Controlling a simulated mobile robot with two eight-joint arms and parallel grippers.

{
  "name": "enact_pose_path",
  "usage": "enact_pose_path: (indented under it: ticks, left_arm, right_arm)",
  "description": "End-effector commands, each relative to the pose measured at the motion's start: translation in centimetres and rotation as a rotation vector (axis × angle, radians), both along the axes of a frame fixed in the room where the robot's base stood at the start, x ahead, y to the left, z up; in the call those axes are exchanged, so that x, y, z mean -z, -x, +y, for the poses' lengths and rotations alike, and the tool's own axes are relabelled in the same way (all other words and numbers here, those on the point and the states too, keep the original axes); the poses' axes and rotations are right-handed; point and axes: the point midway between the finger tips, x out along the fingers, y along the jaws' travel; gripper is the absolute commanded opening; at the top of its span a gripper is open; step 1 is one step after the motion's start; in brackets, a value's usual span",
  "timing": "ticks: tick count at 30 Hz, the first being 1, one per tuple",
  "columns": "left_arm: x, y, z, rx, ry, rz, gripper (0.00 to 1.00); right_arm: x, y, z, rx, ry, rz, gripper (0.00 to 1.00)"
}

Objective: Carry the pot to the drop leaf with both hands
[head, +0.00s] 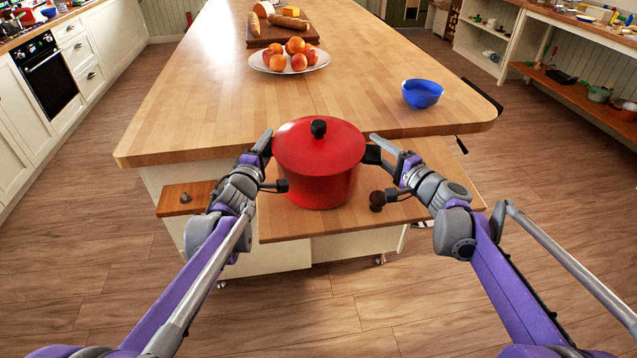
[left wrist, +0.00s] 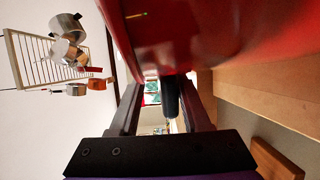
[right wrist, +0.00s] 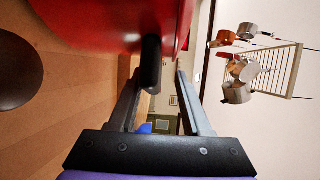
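The red pot (head: 318,180), with its lid on and a black knob on top, is upright over the wooden drop leaf (head: 285,226) at the island's near end. It appears to rest there; its base contact is not clear. My left gripper (head: 272,163) is at the pot's left side. In the left wrist view its fingers are apart, with the black left handle (left wrist: 170,98) between them. My right gripper (head: 382,166) is at the right side. In the right wrist view its fingers are apart around the right handle (right wrist: 150,65), with gaps showing.
A dark brown round object (head: 377,201) is on the leaf close to my right gripper. A blue bowl (head: 422,94), a plate of fruit (head: 257,62) and a bread board (head: 262,40) are on the island top (head: 200,110). A small wooden panel (head: 172,203) juts out left.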

Motion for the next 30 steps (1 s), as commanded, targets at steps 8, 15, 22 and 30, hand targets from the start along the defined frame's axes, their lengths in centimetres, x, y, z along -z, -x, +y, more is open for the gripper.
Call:
enact_pose_path:
  ticks: [8,15,22,30]
  left_arm:
    - [-0.3,0.0,-0.1,0.002,0.001,-0.003,0.51]
    - [-0.3,0.0,-0.1,0.003,0.001,-0.003,0.81]
    - [-0.3,0.0,-0.1,0.003,0.001,-0.002,0.81]
    - [-0.4,2.8,0.3,0.001,0.0,-0.002,0.81]
  right_arm:
    - [-0.4,0.0,0.1,-0.002,-0.005,-0.001,0.51]
    - [-0.4,0.1,0.2,-0.004,-0.006,-0.001,0.51]
    - [-0.4,0.1,0.2,-0.005,-0.006,-0.001,0.51]
    - [-0.4,0.1,0.2,-0.005,-0.006,-0.002,0.51]
